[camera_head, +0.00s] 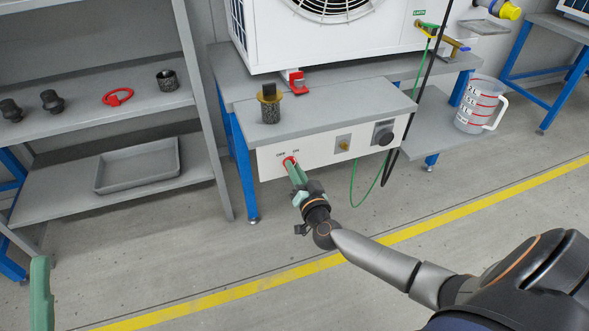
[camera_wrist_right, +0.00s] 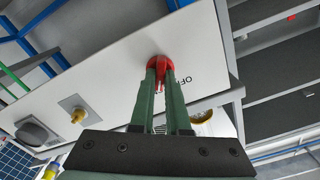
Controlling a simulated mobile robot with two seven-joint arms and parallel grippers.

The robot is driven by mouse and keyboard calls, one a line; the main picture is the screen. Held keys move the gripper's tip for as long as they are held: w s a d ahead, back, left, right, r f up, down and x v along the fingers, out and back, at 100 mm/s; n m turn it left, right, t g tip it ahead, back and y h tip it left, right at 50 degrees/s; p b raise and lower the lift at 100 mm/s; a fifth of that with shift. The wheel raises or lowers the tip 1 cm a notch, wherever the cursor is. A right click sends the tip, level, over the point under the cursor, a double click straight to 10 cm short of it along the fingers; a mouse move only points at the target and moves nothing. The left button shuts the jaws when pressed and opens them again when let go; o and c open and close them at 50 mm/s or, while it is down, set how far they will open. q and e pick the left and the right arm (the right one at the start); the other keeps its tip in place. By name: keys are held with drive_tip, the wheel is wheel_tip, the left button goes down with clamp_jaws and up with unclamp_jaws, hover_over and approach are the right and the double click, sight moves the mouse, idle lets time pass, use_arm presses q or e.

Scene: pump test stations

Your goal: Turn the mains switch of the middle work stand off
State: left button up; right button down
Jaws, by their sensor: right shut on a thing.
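The mains switch is a red knob (camera_head: 289,161) on the white front panel (camera_head: 330,148) of the work stand in the middle of the head view. In the right wrist view the red knob (camera_wrist_right: 159,64) sits between my two green fingers, with an "OFF" label beside it. My right gripper (camera_head: 292,165) is shut on this knob; the fingers partly hide it. I cannot tell clearly which label its handle points to. A green part of my left gripper (camera_head: 40,293) shows at the lower left edge of the head view; its jaws cannot be made out.
The stand's top (camera_head: 340,112) bears a dark cylindrical fitting (camera_head: 270,107). A black rotary knob (camera_head: 383,134) is at the panel's right. A measuring jug (camera_head: 480,105) stands on a grey surface to the right. A shelf with a grey tray (camera_head: 138,166) is at left. The floor in front is clear.

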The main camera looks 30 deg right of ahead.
use_arm(q)
drive_tip(key=shift+r, duration=0.1)
wheel_tip(320, 180, up, 9)
drive_tip(key=w+a+n+y+p, duration=0.1)
drive_tip(key=y+p, duration=0.1)
drive_tip(key=p, duration=0.9)
drive_tip(key=shift+w+a+f+t+y, duration=0.2)
drive_tip(key=shift+w+a+t+y, duration=0.05)
drive_tip(key=shift+w+t+y, duration=0.15)
use_arm(e)
drive_tip(key=shift+a+n, duration=0.15)
drive_tip(key=shift+n, duration=2.95)
drive_tip(key=shift+a+n, duration=0.1)
drive_tip(key=shift+n, duration=3)
drive_tip(key=c, duration=0.9)
unclamp_jaws()
